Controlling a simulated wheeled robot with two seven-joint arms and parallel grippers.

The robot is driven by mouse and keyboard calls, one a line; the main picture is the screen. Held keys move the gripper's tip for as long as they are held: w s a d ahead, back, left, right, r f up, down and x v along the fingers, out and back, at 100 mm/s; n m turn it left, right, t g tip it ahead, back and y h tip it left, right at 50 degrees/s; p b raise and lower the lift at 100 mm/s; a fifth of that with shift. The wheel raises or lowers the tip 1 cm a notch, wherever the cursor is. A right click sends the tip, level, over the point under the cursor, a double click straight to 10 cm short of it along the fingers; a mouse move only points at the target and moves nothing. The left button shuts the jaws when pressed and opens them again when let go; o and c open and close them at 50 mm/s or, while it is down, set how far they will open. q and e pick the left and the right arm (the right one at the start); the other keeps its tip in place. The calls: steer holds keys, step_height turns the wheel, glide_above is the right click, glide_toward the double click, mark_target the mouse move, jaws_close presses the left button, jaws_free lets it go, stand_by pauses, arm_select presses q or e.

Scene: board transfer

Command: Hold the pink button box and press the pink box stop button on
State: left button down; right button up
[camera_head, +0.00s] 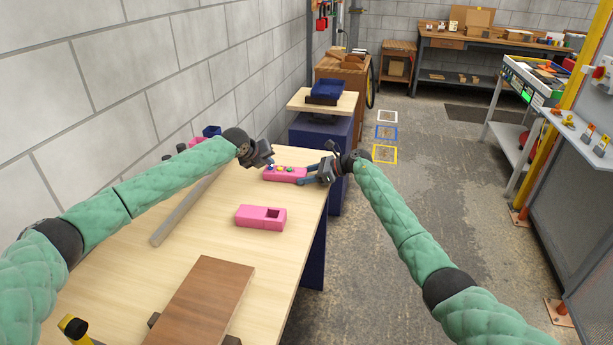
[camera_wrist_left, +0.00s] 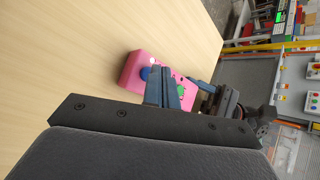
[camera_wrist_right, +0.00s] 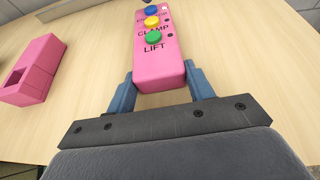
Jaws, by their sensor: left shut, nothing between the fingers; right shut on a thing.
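The pink button box (camera_head: 284,176) is at the table's far right edge. In the right wrist view the pink button box (camera_wrist_right: 156,68) shows blue, yellow and green buttons; CLAMP and LIFT labels are readable, another is not. My right gripper (camera_head: 307,176) is shut on its LIFT end, one finger on each side (camera_wrist_right: 159,88). My left gripper (camera_head: 270,163) is shut and empty over the box's other end. In the left wrist view its closed fingers (camera_wrist_left: 170,88) hide part of the box between the blue and green buttons. I cannot tell whether they touch it.
A pink holder (camera_head: 255,217) with a square opening stands on the wooden table (camera_head: 218,221) nearer me. A metal bar (camera_head: 180,215) lies to its left and a brown board (camera_head: 205,300) in front. A blue stand (camera_head: 318,132) is beyond the table. Open floor is to the right.

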arm_select(q)
steer(key=shift+r, duration=0.55)
step_height(320, 180, up, 6)
stand_by(0.7)
arm_select(e)
steer(key=o, duration=1.2)
steer(key=shift+c, duration=0.2)
